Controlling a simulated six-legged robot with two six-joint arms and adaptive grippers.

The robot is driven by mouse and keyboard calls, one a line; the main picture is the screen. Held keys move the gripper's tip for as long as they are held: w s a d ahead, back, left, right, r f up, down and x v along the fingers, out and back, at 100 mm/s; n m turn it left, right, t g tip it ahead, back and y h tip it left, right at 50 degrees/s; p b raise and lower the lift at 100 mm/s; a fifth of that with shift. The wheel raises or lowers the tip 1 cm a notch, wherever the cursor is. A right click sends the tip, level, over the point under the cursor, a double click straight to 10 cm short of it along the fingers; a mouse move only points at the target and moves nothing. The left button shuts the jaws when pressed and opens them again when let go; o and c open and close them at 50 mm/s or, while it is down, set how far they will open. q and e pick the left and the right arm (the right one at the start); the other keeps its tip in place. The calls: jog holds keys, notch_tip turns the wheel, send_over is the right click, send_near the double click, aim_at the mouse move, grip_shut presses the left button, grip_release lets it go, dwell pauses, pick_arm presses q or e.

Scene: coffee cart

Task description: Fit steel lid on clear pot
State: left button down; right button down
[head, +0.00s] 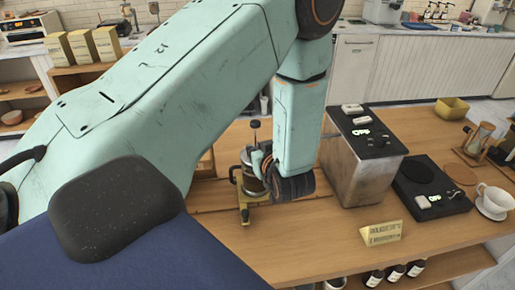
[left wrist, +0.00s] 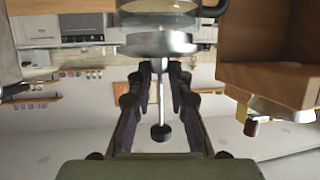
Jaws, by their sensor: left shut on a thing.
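The clear pot (head: 252,184) stands upright in a metal frame on the wooden counter, partly behind my left gripper. In the left wrist view, which is upside down, the glass pot (left wrist: 158,18) shows at the top edge with its dark handle. The steel lid (left wrist: 160,45) is at the pot's rim, in line with it; I cannot tell whether it is fully seated. Its thin rod ends in a dark knob (left wrist: 161,132), also seen in the head view (head: 255,124). My left gripper (left wrist: 161,70) is shut on the lid's rod, close above the lid. My right gripper is not in view.
A metal box with a dark top (head: 362,170) stands right of my left forearm. Further right are a black scale (head: 432,190), a white dripper cup (head: 494,200) and an hourglass-like stand (head: 480,138). A small sign (head: 381,233) stands near the front edge.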

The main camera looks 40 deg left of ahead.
pick_arm(q)
jog(key=shift+f+b, duration=0.4)
jog(key=shift+f, duration=0.25)
jog(key=c, duration=1.5)
grip_release()
